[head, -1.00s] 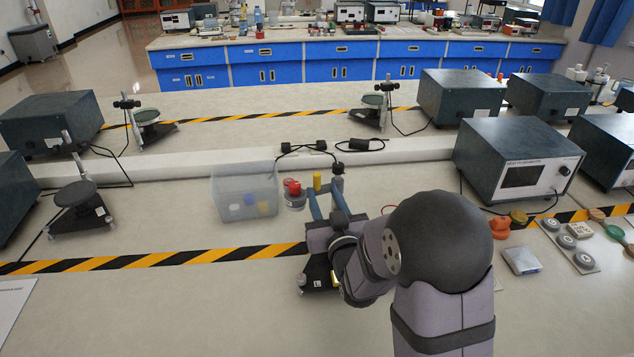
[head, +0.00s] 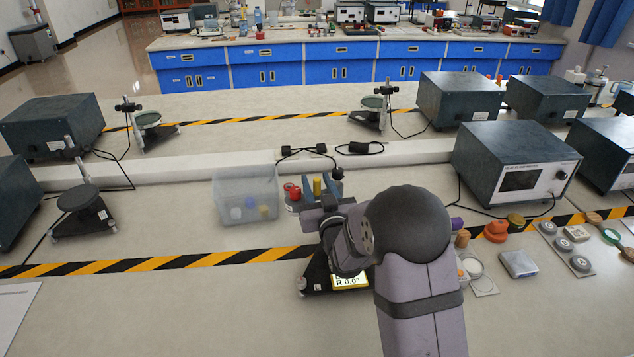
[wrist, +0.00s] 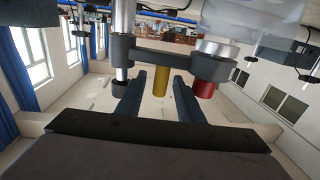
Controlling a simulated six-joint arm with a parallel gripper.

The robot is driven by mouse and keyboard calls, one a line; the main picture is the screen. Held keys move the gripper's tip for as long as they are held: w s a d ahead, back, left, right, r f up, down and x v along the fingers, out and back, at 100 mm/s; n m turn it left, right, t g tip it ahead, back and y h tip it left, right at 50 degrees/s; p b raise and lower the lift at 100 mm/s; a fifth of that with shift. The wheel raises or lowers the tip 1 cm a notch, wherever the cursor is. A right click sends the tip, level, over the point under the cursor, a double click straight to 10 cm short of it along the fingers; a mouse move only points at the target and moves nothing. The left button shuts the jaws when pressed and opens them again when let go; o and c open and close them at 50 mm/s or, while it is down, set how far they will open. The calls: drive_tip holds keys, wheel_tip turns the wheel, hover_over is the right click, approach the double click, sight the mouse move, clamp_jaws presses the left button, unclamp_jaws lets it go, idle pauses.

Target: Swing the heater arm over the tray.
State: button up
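The heater arm (wrist: 178,58) is a dark horizontal bar on a metal post (wrist: 122,40) in the wrist view. A yellow peg (wrist: 161,80) and a red knob (wrist: 205,88) project from it. The head view shows the yellow peg (head: 317,187) and the red part (head: 295,194) just beyond my gripper (head: 319,187). My gripper is open, with one finger on each side of the yellow peg (wrist: 156,95) and gaps visible. I cannot tell how deep the peg sits between them. The black stand base with a lit display (head: 350,283) shows below; its tray is hidden behind my wrist.
A clear plastic bin (head: 245,195) stands close left of the heater arm. A grey meter box (head: 517,165) stands to the right, with small discs and pegs (head: 497,232) in front. Black cables (head: 300,151) lie behind.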

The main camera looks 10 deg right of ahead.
clamp_jaws()
drive_tip(key=shift+d+y, duration=0.1)
drive_tip(key=shift+y, duration=0.3)
drive_tip(key=shift+s+d+n+g+y+b, duration=0.15)
drive_tip(key=shift+s+n+g+y+b, duration=0.2)
drive_tip(key=shift+n+y+b, duration=0.5)
drive_tip(key=n+y, duration=0.1)
drive_tip(key=n+g+y, duration=0.1)
drive_tip(key=s+n+y, duration=0.1)
drive_tip(key=y, duration=0.1)
drive_tip(key=shift+s+d+r+g, duration=0.1)
drive_tip(key=shift+d+g, duration=0.15)
drive_tip(key=shift+d, duration=0.05)
drive_tip(key=shift+y, duration=0.25)
